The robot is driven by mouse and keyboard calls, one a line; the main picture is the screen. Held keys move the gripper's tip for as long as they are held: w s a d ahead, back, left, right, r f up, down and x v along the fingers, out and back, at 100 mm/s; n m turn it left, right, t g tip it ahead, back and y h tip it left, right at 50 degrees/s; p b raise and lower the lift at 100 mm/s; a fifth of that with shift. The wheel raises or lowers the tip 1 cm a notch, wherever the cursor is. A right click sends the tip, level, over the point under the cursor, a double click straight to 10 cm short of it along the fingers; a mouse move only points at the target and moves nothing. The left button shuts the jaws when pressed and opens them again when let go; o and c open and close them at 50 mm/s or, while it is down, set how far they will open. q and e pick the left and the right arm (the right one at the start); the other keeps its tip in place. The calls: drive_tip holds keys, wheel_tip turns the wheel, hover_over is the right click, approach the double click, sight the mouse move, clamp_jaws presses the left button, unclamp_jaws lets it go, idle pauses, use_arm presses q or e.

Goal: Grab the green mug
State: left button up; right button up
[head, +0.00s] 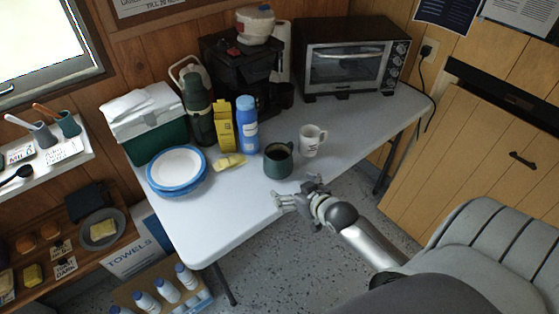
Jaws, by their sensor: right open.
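The green mug (277,161) stands upright near the front edge of the white table (225,222), with dark contents or a dark inside showing. A white mug (313,141) stands close behind it to the right. My right gripper (296,190) is open and empty at the table's front edge. It is just in front of the green mug and a little to its right, apart from it. My left gripper is not in view.
Behind the mugs stand a blue bottle (247,124), a yellow box (222,126) and a toaster oven (348,62). Blue-rimmed plates (177,170) and a cooler (145,125) are at the left. The table's front left is clear. A grey seat (490,260) is at the right.

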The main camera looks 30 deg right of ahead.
sight(285, 162)
drive_tip(key=shift+t, duration=0.8)
drive_tip(key=w+d+r, duration=0.2)
drive_tip(key=w+r, duration=0.1)
drive_tip(key=shift+w+d+r, duration=0.25)
drive_tip(key=shift+d, duration=0.15)
drive_tip(key=x, duration=0.4)
drive_tip(key=shift+w+r, duration=0.1)
drive_tip(key=shift+w+f, duration=0.2)
drive_tip(key=shift+w, duration=0.7)
drive_tip(key=x, duration=0.3)
drive_tip(key=shift+w+d+r+p, duration=0.1)
drive_tip(key=shift+w+r+p, duration=0.05)
drive_tip(key=shift+p, duration=0.15)
drive_tip(key=shift+w+f, duration=0.25)
drive_tip(key=shift+w, duration=0.3)
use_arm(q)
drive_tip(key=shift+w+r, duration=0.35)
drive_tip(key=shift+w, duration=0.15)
use_arm(e)
drive_tip(key=c, duration=1.1)
